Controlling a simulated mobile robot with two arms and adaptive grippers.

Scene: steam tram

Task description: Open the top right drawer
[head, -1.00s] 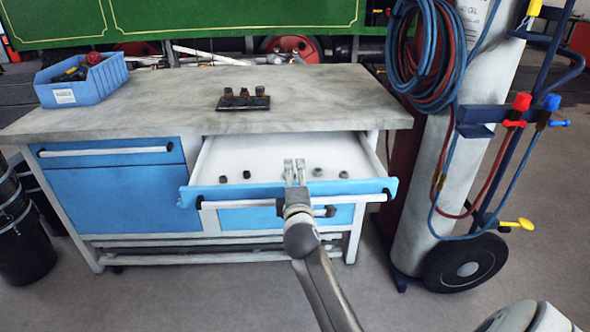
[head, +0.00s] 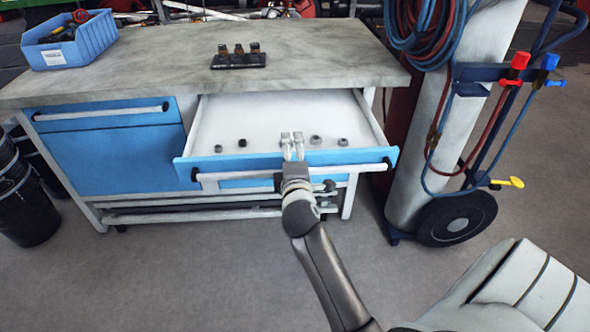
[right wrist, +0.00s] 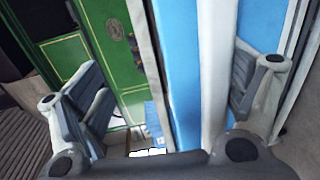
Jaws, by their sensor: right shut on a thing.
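The top right drawer (head: 235,162) of the workbench stands open, its blue front well out from under the bench top. Its white interior shows, with several small dark and grey round parts in it. A pale bar handle (head: 230,177) runs along the front. My right gripper (head: 292,147) is at the middle of this handle, its fingertips reaching above the drawer front's edge. My left gripper is not in view.
The grey bench top (head: 150,70) holds a blue bin (head: 75,45) and a dark block (head: 238,60) with several small fittings. A gas cylinder trolley (head: 455,218) stands close at right. Black buckets (head: 28,200) stand at left. The floor in front is mostly clear.

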